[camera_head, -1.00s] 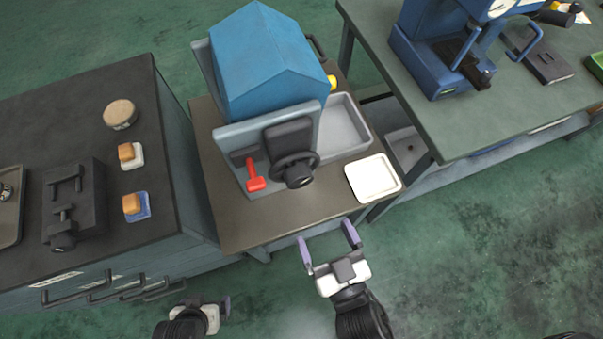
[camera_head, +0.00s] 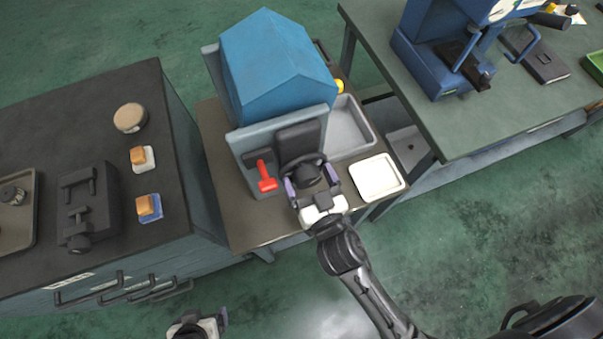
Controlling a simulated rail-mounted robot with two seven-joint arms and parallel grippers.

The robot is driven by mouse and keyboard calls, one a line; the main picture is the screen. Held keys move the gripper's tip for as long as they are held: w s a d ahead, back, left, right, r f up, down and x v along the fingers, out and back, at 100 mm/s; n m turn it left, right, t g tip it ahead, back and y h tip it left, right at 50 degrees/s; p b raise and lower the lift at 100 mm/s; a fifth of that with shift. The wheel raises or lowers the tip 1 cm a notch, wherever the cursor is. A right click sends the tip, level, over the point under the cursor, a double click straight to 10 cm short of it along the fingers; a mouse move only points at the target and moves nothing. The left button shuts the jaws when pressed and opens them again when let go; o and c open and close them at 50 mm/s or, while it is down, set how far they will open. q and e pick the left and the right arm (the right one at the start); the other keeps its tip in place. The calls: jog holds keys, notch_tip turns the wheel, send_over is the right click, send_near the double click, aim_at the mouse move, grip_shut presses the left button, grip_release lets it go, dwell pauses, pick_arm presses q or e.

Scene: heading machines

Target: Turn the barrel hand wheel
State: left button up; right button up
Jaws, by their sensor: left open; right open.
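The black hand wheel (camera_head: 304,161) is on the front of the blue heading machine (camera_head: 275,65), beside a red lever (camera_head: 267,179). My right gripper (camera_head: 311,182) is at the wheel, with its purple fingers open on either side of the dark hub. The gripper hides the lower part of the wheel, and I cannot tell whether the fingers touch it. My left gripper (camera_head: 212,322) is low at the bottom edge, away from the machine, with only part of it in view.
A white tray (camera_head: 377,178) lies right of the wheel on the machine's bench. A dark cabinet (camera_head: 75,115) with a vise (camera_head: 88,205) stands at left. A green-topped bench (camera_head: 480,125) with a blue press (camera_head: 435,50) stands at right. Floor in front is clear.

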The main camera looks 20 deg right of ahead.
jog(key=shift+w, duration=0.35)
jog(key=shift+c, duration=0.5)
jog(key=c, duration=0.8)
